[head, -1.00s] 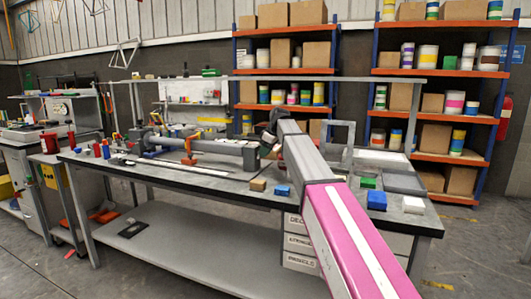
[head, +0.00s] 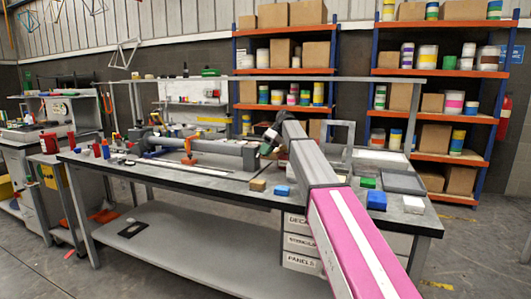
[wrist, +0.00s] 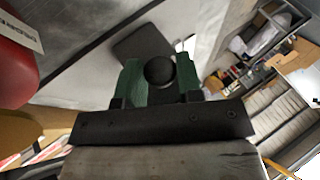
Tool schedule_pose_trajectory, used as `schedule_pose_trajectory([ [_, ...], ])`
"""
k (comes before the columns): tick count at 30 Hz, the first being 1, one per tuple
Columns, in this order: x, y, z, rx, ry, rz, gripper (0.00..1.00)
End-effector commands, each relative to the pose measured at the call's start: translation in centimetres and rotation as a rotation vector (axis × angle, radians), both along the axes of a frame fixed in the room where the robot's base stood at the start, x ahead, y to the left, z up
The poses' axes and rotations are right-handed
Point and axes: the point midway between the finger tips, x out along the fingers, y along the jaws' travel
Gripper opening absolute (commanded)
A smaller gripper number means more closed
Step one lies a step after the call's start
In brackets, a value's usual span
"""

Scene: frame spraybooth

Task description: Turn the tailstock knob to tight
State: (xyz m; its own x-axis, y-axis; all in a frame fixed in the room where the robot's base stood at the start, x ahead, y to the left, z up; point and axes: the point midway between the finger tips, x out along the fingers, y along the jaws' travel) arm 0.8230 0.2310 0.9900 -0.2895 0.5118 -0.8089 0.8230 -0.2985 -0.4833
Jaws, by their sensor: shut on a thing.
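The tailstock (head: 250,156) is a grey block at the right end of the long grey fixture (head: 205,146) on the workbench. My gripper (head: 266,149) is at the tailstock's right side, its dark body and a bit of green finger showing in the head view. In the wrist view, the black round knob (wrist: 159,71) sits between the two green fingers of my gripper (wrist: 160,84), which are shut on it. The knob is too small and covered in the head view to make out, and no tight mark is readable.
An orange clamp (head: 188,157) stands along the fixture. A brown block (head: 257,185) and a blue block (head: 282,190) lie near the bench's (head: 225,190) front edge. A second blue block (head: 376,200) and a grey tray (head: 403,183) are at the right.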

Motion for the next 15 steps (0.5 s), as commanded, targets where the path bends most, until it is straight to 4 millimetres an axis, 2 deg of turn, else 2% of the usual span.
schedule_pose_trajectory([
  [15,0.09,-0.05,-0.02,0.017,0.048,-0.002,0.10],
])
